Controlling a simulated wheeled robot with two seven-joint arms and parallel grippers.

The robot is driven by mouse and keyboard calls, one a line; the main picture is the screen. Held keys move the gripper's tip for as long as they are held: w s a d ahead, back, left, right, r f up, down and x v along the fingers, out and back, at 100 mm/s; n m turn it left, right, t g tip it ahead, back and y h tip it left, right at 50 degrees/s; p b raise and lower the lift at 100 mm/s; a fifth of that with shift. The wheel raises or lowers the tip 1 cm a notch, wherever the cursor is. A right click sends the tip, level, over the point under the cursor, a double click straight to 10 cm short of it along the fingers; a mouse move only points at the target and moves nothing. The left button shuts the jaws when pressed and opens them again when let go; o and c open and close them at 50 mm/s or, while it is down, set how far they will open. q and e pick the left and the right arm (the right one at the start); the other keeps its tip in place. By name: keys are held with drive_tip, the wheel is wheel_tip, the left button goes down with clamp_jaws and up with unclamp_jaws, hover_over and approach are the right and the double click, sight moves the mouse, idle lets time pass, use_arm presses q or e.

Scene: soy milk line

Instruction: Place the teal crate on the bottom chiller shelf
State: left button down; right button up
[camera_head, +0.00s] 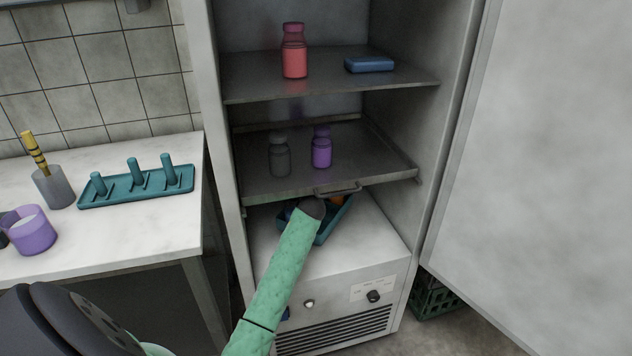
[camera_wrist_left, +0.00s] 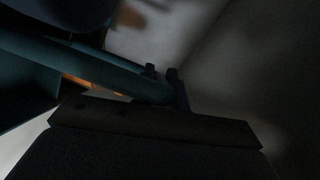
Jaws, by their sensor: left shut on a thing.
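The teal crate (camera_head: 330,226) is inside the chiller, low over its pale bottom shelf (camera_head: 368,232), under the middle shelf. It is partly hidden by my left wrist and the shelf edge. Something orange shows inside it. I cannot tell whether the crate rests fully on the surface. My green left arm reaches into the chiller, and its gripper (camera_head: 312,208) is at the crate, its fingers hidden behind the wrist. In the dark left wrist view the gripper (camera_wrist_left: 172,88) is shut on the crate's teal rim (camera_wrist_left: 105,72). My right gripper is out of view.
The open door (camera_head: 545,150) stands right, a green crate (camera_head: 432,298) on the floor. A counter (camera_head: 130,232) is left.

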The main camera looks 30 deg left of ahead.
use_arm(q)
drive_tip(key=shift+w+f, duration=0.1)
drive_tip(key=shift+f, duration=0.55)
drive_tip(key=c, duration=1.4)
unclamp_jaws()
drive_tip(key=shift+f, duration=0.1)
drive_tip(key=v, duration=1.2)
